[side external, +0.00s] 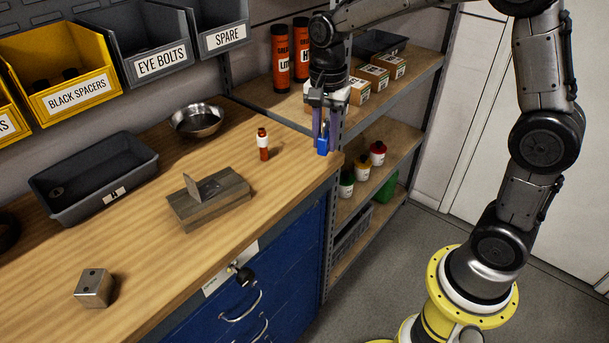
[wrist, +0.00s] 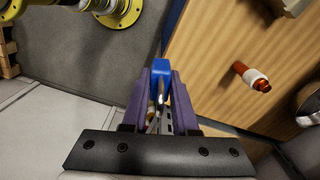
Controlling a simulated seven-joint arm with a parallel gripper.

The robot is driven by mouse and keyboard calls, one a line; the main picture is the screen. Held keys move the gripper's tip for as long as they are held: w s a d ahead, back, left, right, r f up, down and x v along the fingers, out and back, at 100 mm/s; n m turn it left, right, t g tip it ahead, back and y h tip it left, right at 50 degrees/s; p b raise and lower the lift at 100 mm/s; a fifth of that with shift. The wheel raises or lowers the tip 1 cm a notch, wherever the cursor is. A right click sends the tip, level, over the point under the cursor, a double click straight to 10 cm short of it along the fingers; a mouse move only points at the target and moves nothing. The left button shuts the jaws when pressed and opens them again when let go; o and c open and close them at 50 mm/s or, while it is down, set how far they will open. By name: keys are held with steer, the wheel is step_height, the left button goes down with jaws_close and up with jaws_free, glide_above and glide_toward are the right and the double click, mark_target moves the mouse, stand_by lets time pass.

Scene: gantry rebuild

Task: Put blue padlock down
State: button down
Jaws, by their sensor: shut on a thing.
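The blue padlock (side external: 323,145) is between the fingertips of my gripper (side external: 324,128) at the far right end of the wooden workbench. In the wrist view the blue padlock (wrist: 161,72) shows between the purple fingers of my gripper (wrist: 161,85), which are shut on it. The padlock hangs below the fingers near the bench's right edge. I cannot tell whether it touches the bench top.
A wooden block with a metal plate (side external: 208,198), a steel bowl (side external: 197,120), a grey tray (side external: 95,180) and a metal cube (side external: 94,287) are on the bench (side external: 150,255). Shelves (side external: 400,130) stand behind.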

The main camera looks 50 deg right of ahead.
steer(key=w+f+n, duration=0.1)
steer(key=w+n, duration=0.1)
steer(key=n, duration=0.1)
steer(key=w+a+f+n, duration=0.1)
steer(key=w+n, duration=0.1)
steer(key=w, duration=0.1)
steer(key=w+f+n, duration=0.1)
steer(key=w+n, duration=0.1)
steer(key=n, duration=0.1)
steer(key=shift+w+a+f+n, duration=0.2)
steer(key=shift+w+a+n, duration=0.05)
steer(key=shift+w+n, duration=0.05)
steer(key=shift+w+r+n, duration=0.2)
steer(key=shift+w+n, duration=0.1)
steer(key=shift+n, duration=1)
steer(key=shift+s+m, duration=0.1)
steer(key=shift+m, duration=0.5)
steer(key=shift+s+f+m, duration=0.1)
steer(key=shift+s+m, duration=0.2)
steer(key=shift+m, duration=0.3)
steer(key=s+d+r+m, duration=0.2)
steer(key=s+r+m, duration=0.2)
steer(key=s+m, duration=0.2)
steer(key=s+d+r+m, duration=0.1)
steer(key=s+r+m, duration=0.4)
steer(key=s+m, duration=0.2)
steer(key=shift+s+d, duration=0.4)
steer(key=shift+s, duration=0.4)
